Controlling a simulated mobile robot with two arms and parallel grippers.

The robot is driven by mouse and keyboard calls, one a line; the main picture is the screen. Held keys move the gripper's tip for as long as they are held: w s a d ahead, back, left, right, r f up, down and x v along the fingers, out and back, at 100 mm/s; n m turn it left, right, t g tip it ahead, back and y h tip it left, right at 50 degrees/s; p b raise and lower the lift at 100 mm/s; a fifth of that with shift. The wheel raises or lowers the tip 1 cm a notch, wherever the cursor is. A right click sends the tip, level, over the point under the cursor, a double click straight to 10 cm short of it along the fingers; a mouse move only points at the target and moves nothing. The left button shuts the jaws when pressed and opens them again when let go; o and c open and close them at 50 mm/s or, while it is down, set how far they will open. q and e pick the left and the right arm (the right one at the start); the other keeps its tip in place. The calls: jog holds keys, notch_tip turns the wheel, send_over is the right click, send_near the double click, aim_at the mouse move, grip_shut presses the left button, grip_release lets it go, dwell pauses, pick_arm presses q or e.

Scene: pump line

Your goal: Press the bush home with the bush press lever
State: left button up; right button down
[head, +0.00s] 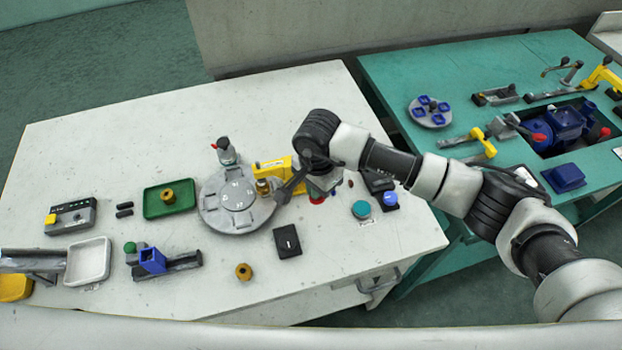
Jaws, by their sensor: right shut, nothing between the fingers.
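The bush press has a yellow frame (272,167) at the right rim of the round grey dial plate (238,196). A brass-coloured bush (263,186) stands at the dial's rim by the press; I cannot tell how deep it sits. A dark bar (290,187) slants beside the press; I cannot tell whether it is the lever. My right gripper (318,193) is shut and empty, pointing down just right of the press. A red part shows under it, perhaps a lever knob; contact is unclear. My wrist hides part of the press. My left gripper is out of view.
A green tray (155,204) with a brass piece is left of the dial. Another brass piece (243,271) lies in front. A black block (287,241) and teal and blue buttons (361,209) are nearby. A small red-tipped post (226,152) stands behind the dial.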

jog(key=shift+s+f+b, duration=0.2)
jog(key=shift+f+b, duration=0.35)
jog(key=shift+b, duration=0.7)
dwell(3.1)
jog(key=shift+r, duration=0.1)
dwell(0.5)
jog(key=shift+d+r, duration=0.1)
jog(key=shift+r, duration=0.55)
jog(key=shift+w+r, duration=0.2)
jog(key=shift+r, duration=0.35)
jog(key=shift+w+r, duration=0.15)
jog(key=shift+r, duration=1.1)
